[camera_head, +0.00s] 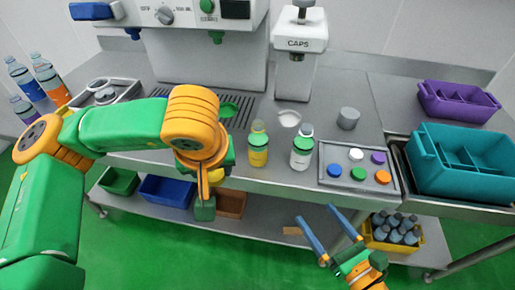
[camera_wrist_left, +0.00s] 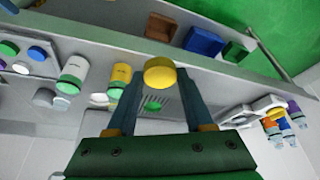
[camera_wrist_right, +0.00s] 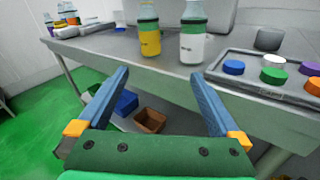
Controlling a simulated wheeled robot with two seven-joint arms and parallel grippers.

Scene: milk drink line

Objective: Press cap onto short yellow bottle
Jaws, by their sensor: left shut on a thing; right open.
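The short yellow bottle (camera_head: 258,152) stands upright near the front edge of the counter, with no yellow cap on its neck. It also shows in the left wrist view (camera_wrist_left: 119,76) and in the right wrist view (camera_wrist_right: 149,38). My left gripper (camera_head: 203,188) is left of the bottle and apart from it. My right gripper (camera_head: 322,232) is open and empty, low in front of the counter.
A white bottle (camera_head: 302,150) stands just right of the yellow one. A grey tray (camera_head: 335,166) holds several coloured caps. The cap dispenser (camera_head: 299,40) stands behind. A teal bin (camera_head: 432,168) is at the right. Bins and a bottle crate (camera_head: 372,241) sit on the lower shelf.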

